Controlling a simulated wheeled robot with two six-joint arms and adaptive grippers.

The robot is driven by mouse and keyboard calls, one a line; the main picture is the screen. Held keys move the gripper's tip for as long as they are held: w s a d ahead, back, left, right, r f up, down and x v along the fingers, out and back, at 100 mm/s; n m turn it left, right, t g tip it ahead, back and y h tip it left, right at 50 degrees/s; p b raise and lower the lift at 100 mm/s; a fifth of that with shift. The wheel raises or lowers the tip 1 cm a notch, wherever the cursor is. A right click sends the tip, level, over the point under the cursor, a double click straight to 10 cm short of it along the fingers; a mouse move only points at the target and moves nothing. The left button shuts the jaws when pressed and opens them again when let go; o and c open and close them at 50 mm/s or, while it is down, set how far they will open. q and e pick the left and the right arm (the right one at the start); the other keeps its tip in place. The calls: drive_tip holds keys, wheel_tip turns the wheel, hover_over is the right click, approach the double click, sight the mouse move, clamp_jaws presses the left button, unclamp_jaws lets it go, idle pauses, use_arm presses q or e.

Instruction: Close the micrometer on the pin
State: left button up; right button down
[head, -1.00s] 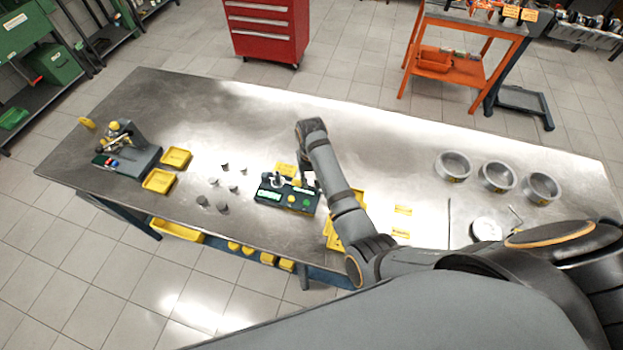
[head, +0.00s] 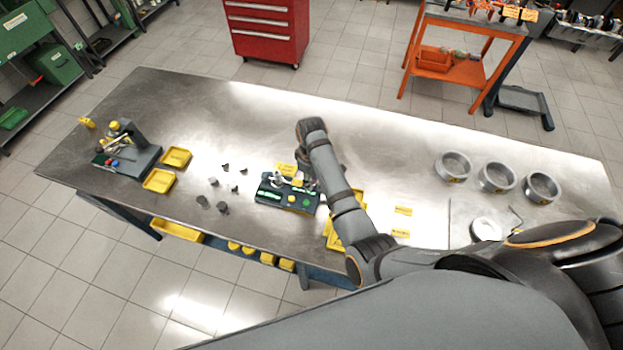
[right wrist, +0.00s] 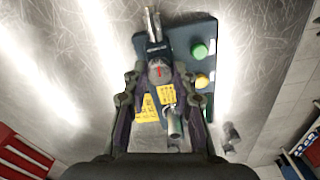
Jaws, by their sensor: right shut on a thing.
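A dark green gauge stand (head: 272,197) with a green and a yellow button lies near the front edge of the table. In the right wrist view, the stand (right wrist: 205,105) carries the micrometer (right wrist: 158,48), with bright metal rods at its far end. My right gripper (right wrist: 160,76) is shut on the round grey thimble of the micrometer, one finger on each side. In the head view, my right gripper (head: 310,182) is over the stand's right end, partly hidden by its arm. A short metal cylinder (right wrist: 174,122) shows between the fingers; I cannot tell whether it is the pin. My left gripper is out of view.
Several small dark parts (head: 222,207) stand left of the gauge stand. Yellow trays (head: 158,181) and a grey fixture (head: 145,160) are farther left. Large metal rings (head: 497,177) stand at the right. The table's back middle (head: 240,110) is clear.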

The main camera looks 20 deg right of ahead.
drive_tip(key=shift+n, duration=0.6)
drive_tip(key=c, duration=1.1)
unclamp_jaws()
drive_tip(key=shift+o, duration=0.2)
